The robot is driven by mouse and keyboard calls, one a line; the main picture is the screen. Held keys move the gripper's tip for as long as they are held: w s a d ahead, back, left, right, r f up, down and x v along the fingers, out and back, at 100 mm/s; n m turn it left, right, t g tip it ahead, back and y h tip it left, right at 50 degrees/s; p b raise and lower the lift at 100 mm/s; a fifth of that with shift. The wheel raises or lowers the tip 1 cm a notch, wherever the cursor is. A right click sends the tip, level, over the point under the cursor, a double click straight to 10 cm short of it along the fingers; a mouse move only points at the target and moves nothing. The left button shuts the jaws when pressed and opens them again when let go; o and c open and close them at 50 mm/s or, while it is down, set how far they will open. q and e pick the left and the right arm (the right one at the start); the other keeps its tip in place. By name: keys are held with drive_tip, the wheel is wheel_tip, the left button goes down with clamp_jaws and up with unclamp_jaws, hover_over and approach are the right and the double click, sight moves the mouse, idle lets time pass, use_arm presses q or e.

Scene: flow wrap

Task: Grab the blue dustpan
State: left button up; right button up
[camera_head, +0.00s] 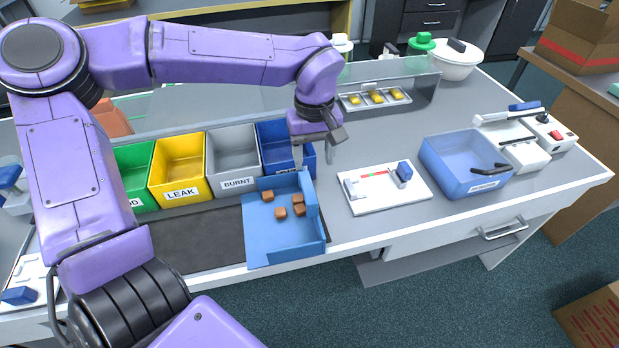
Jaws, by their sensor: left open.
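The blue dustpan (262,238) lies on the worktop near its front edge, left of the picture's middle. It is a flat pan with raised walls at the back and right, and several small brown cubes (281,213) lie in it. My left gripper (314,158) points down just above and behind the pan's back right corner, over the blue bin's right side. Its two fingers are apart with nothing seen between them. I cannot tell whether a finger touches the pan wall. My right gripper is not in view.
Green, yellow (180,170), grey (234,160) and blue (277,140) bins stand in a row behind the pan. A white board (383,197) with a small device lies to the right. Beyond it stands a translucent blue bin (440,170). A dark mat (190,240) lies left.

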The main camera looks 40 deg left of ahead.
sight(308, 186)
use_arm(q)
drive_tip(key=s+f, duration=0.2)
drive_tip(key=f, duration=0.1)
drive_tip(key=s+f, duration=0.1)
drive_tip(key=shift+a+f, duration=0.15)
drive_tip(key=shift+f, duration=0.05)
drive_tip(key=f, duration=0.1)
drive_tip(key=w+f, duration=0.1)
drive_tip(key=f, duration=0.2)
drive_tip(key=shift+w+f, duration=0.35)
drive_tip(key=shift+f, duration=0.05)
drive_tip(key=shift+s, duration=0.1)
drive_tip(key=shift+s+r, duration=0.1)
drive_tip(key=shift+s, duration=0.15)
drive_tip(key=shift+c, duration=0.6)
drive_tip(key=shift+w, duration=0.1)
clamp_jaws()
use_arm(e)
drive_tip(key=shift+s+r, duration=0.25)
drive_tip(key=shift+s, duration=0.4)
